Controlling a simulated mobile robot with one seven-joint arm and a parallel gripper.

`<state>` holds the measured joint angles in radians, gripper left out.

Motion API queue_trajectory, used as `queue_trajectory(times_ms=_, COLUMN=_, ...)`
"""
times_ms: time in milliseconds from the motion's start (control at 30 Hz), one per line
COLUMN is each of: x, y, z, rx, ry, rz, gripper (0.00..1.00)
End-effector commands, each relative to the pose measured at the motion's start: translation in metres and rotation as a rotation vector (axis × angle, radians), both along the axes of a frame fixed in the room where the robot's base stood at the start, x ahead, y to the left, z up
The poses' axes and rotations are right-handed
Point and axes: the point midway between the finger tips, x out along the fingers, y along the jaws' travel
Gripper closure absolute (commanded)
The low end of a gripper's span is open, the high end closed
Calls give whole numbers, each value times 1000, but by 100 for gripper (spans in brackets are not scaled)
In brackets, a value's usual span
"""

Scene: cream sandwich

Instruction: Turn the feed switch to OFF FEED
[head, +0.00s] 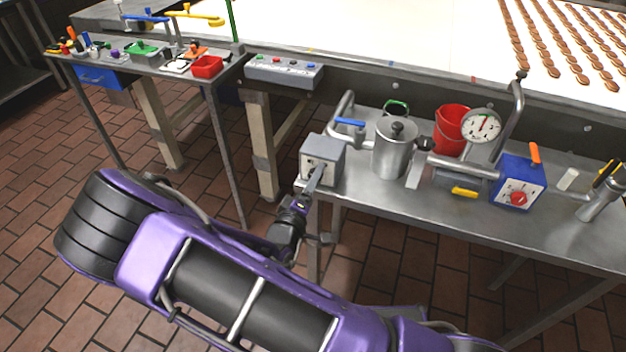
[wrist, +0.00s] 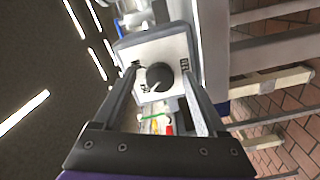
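The feed switch is a grey box (head: 323,158) at the left end of the steel table. Its pale front plate (wrist: 177,48) carries a round black knob (wrist: 159,76). A white mark on the knob points toward the lower left of the wrist view. Black lettering sits on both sides of the knob, partly covered by my fingers and too small to read surely. My gripper (head: 315,176) is in front of the plate. In the wrist view my gripper (wrist: 160,82) is open, with one finger on each side of the knob and gaps between. The knob is hidden in the head view.
A steel pot (head: 394,150), a blue-handled valve (head: 350,122), a pressure gauge (head: 482,125), a red bucket (head: 452,130) and a blue box with a red knob (head: 516,185) stand right of the switch. A grey button panel (head: 284,70) is behind it. Tiled floor lies in front.

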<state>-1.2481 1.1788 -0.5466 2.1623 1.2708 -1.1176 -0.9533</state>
Motion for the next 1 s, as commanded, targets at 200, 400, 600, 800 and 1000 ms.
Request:
queue_trajectory(times_ms=200, x=-3, y=1, z=0, rx=1, ry=1, rz=0, gripper=26)
queue_trajectory(times_ms=400, x=-30, y=12, z=0, rx=1, ry=2, rz=4, gripper=26)
queue_trajectory(times_ms=600, x=-76, y=29, z=0, rx=0, ry=1, rz=5, gripper=26)
queue_trajectory(times_ms=800, x=-121, y=45, z=0, rx=2, ry=1, rz=4, gripper=26)
queue_trajectory(times_ms=1000, x=-151, y=56, z=0, rx=1, ry=1, rz=2, gripper=26)
